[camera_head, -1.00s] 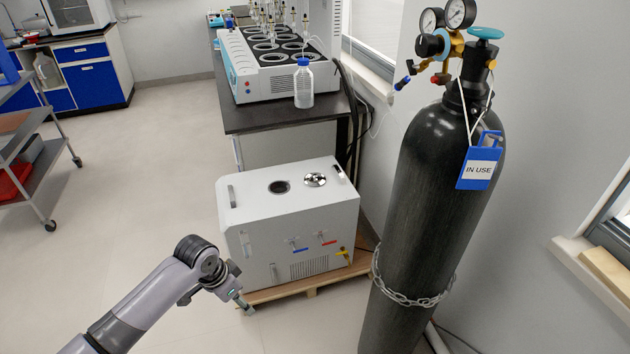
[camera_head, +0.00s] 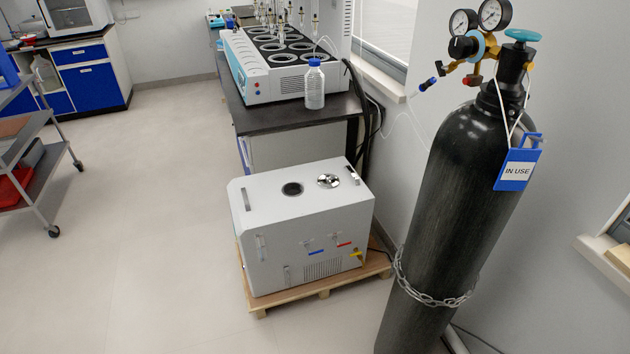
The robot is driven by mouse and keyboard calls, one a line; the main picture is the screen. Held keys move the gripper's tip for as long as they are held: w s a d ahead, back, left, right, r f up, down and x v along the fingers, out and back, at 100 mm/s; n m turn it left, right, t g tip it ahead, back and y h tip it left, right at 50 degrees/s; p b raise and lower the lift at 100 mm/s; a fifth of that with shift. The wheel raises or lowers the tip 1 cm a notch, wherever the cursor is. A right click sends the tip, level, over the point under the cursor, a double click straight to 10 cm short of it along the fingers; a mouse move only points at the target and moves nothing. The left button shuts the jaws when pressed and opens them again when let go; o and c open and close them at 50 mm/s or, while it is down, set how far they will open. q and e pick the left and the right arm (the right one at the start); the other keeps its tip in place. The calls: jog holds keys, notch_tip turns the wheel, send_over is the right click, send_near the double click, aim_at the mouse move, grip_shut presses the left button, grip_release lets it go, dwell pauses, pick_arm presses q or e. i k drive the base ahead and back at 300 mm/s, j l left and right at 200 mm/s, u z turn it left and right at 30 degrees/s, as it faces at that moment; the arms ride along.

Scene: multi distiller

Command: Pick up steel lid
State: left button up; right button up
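The steel lid (camera_head: 328,181) is a small shiny round disc. It lies on top of the white box-shaped unit (camera_head: 270,225), to the right of a dark round opening (camera_head: 292,189) in the unit's top. Nothing covers the lid in this view. Neither of my grippers is in the picture now.
The unit stands on a low wooden pallet (camera_head: 262,310). A tall black gas cylinder (camera_head: 450,210) with a chain stands close on its right. Behind is a dark bench (camera_head: 270,118) with a distiller and a blue-capped bottle (camera_head: 315,85). The floor (camera_head: 140,230) to the left is clear.

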aim_at(328, 180)
jog(key=i+j, duration=0.15)
jog(key=j, duration=0.25)
jog(key=i+j+u, duration=0.1)
jog(key=j, duration=0.3)
jog(key=i+j, duration=0.2)
jog(key=j, duration=0.15)
jog(key=i+j, duration=0.15)
jog(key=j, duration=0.25)
jog(key=i+j+u, duration=0.1)
jog(key=j, duration=0.25)
jog(key=i+l+u, duration=0.1)
jog(key=i, duration=0.35)
jog(key=i+l, duration=0.15)
jog(key=i, duration=0.25)
jog(key=i+u, duration=0.05)
